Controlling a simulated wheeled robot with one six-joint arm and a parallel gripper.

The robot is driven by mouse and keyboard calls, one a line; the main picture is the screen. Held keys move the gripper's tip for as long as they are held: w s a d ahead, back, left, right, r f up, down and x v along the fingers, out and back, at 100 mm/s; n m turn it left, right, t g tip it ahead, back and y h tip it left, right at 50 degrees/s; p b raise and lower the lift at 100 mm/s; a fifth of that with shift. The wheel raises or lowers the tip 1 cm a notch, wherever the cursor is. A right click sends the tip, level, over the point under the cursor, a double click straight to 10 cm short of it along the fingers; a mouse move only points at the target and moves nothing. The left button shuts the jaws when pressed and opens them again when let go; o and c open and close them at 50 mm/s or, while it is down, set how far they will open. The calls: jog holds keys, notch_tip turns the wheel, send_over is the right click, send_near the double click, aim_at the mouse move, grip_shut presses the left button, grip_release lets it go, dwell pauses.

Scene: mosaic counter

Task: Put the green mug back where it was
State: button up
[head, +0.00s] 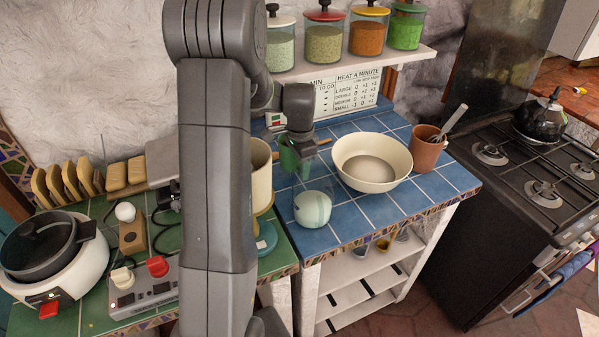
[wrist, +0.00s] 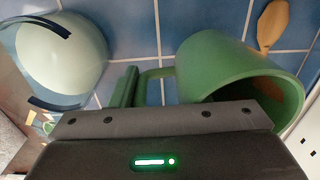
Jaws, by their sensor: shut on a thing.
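The green mug (head: 287,155) is at my gripper (head: 303,146), over the blue tiled counter in the head view, partly hidden by the gripper. In the wrist view the green mug (wrist: 225,75) fills the right side, tilted with its open mouth toward the lower right. Its handle points left, toward the jaws. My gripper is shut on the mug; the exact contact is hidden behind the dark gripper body. I cannot tell whether the mug touches the tiles.
A pale mint round vessel (head: 312,209) stands close in front; a cream bowl (head: 372,162) is to the right. A terracotta pot (head: 427,148) with utensils stands beyond the bowl. A wooden spoon (wrist: 272,25) lies behind the mug. A jar shelf (head: 350,60) hangs above.

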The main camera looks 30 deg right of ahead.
jog(key=shift+f, duration=1.6)
jog(key=shift+f, duration=0.2)
jog(key=o, duration=1.4)
notch_tip(320, 180, up, 12)
jog(key=shift+r+b, duration=0.2)
jog(key=shift+b, duration=0.6)
jog(key=shift+c, duration=0.5)
